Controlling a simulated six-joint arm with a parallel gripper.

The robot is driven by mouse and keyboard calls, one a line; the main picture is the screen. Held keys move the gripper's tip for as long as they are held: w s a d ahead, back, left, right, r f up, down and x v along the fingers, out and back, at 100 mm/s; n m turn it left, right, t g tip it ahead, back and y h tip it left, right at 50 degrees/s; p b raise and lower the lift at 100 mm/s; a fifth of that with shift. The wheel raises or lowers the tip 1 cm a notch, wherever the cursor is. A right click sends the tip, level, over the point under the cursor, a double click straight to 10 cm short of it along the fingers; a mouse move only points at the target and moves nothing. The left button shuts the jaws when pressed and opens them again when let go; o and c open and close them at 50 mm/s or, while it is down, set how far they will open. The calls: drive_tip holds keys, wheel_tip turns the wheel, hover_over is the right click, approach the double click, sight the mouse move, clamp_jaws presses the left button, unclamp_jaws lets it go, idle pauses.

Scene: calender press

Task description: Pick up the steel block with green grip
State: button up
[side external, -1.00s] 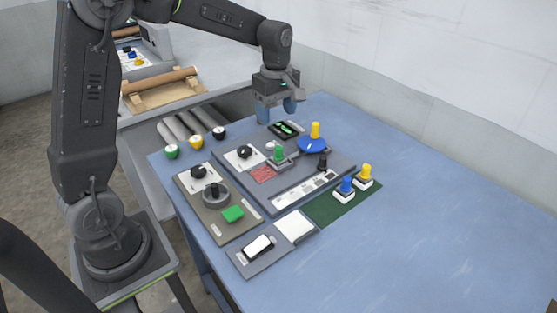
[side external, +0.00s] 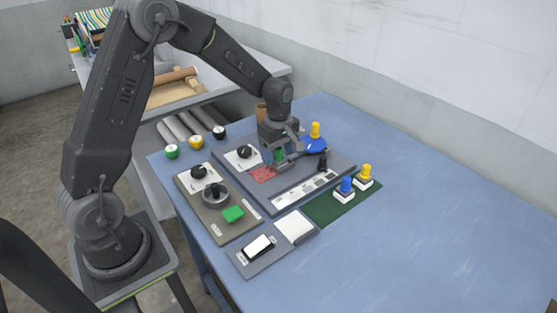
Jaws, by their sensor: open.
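The steel block with green grip (side external: 279,157) stands on the grey press panel (side external: 310,181), beside a red patterned patch. My gripper (side external: 281,152) is low over it, pointing down, and hides most of it. Only a bit of the green grip shows between the gripper's parts. The jaws are open around or right beside the grip; I cannot tell whether they touch it.
A blue disc with a yellow knob (side external: 315,132) and a black knob (side external: 323,161) stand close to the right of my gripper. Steel blocks with blue (side external: 345,190) and yellow (side external: 365,177) grips stand on a green mat (side external: 322,209). The table's right side is clear.

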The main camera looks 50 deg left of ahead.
drive_tip(key=shift+f, duration=0.45)
drive_tip(key=c, duration=1.1)
